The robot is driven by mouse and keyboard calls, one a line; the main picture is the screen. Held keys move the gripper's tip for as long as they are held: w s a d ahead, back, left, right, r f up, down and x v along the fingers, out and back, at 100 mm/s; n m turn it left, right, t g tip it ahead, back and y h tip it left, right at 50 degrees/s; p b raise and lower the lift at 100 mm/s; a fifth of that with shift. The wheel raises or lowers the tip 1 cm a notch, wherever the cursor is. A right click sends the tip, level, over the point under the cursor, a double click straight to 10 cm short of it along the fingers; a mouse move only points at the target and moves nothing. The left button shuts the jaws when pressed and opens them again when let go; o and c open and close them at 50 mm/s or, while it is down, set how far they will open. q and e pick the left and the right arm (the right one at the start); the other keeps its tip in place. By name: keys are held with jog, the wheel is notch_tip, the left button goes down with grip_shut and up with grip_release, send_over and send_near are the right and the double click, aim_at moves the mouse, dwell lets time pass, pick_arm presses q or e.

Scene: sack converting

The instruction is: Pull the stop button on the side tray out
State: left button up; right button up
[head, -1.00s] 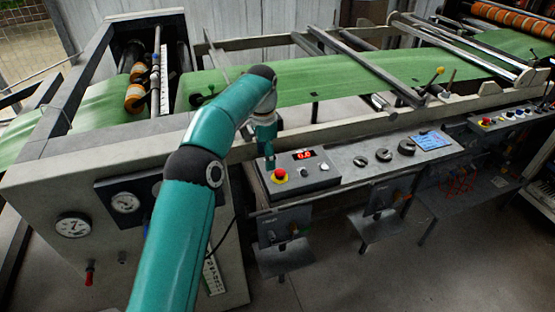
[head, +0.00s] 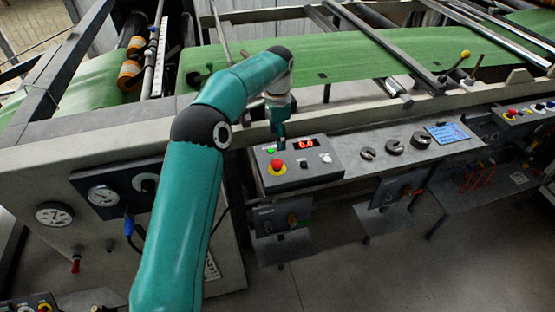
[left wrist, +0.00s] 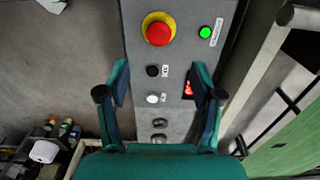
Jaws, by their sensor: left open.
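A red stop button (head: 277,167) with a yellow collar sits on a grey control box (head: 318,174) on the side tray (head: 375,152). In the left wrist view the button (left wrist: 158,30) is ahead of my left gripper (left wrist: 160,70), beyond the fingertips. The frames do not show whether it is pressed in or out. The gripper is open and empty, its fingers apart above the box's black and white buttons and display. In the head view my left gripper (head: 280,138) hangs over the back of the box, behind the button. My right gripper is not in view.
The box also carries a green button (left wrist: 205,32) and a red display (head: 306,144). Dark slotted discs (head: 394,145) and a blue panel (head: 447,133) lie right of it. A machine rail runs behind. Other red buttons show at far right (head: 512,112) and lower left (head: 44,307).

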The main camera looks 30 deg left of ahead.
aim_at(277, 162)
pick_arm(q)
notch_tip(277, 162, down, 9)
jog(key=shift+s+f+p, duration=0.15)
jog(key=shift+p, duration=0.3)
jog(key=shift+c, duration=0.2)
